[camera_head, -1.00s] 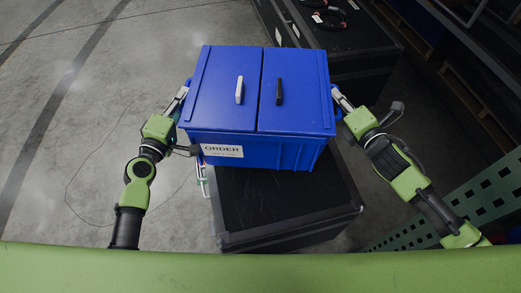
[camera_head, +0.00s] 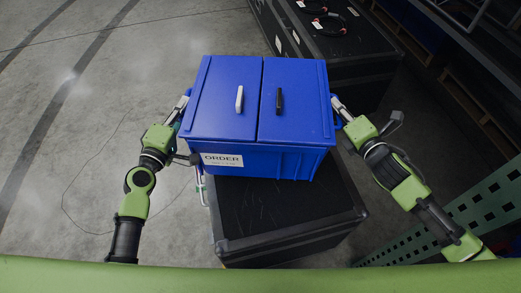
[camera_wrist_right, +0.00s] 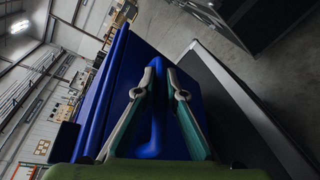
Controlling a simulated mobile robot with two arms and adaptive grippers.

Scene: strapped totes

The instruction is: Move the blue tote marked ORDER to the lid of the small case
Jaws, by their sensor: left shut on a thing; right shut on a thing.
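The blue tote (camera_head: 222,105) with the white ORDER label (camera_head: 222,160) is in the middle of the head view, its two-part lid closed, with one white and one black handle on top. My left gripper (camera_head: 184,104) is shut on the tote's left side. My right gripper (camera_head: 336,102) is shut on its right side; in the right wrist view its fingers (camera_wrist_right: 155,110) close around a blue handle on the tote's wall. The small black case (camera_head: 285,215) is below and nearer to me, its lid partly hidden by the tote. Whether the tote touches the lid I cannot tell.
A larger black case (camera_head: 345,45) with red-and-black cables on top stands behind the tote. A green perforated panel (camera_head: 450,225) is at the lower right, and shelving with wooden pallets lines the right. Open concrete floor (camera_head: 80,120) lies to the left.

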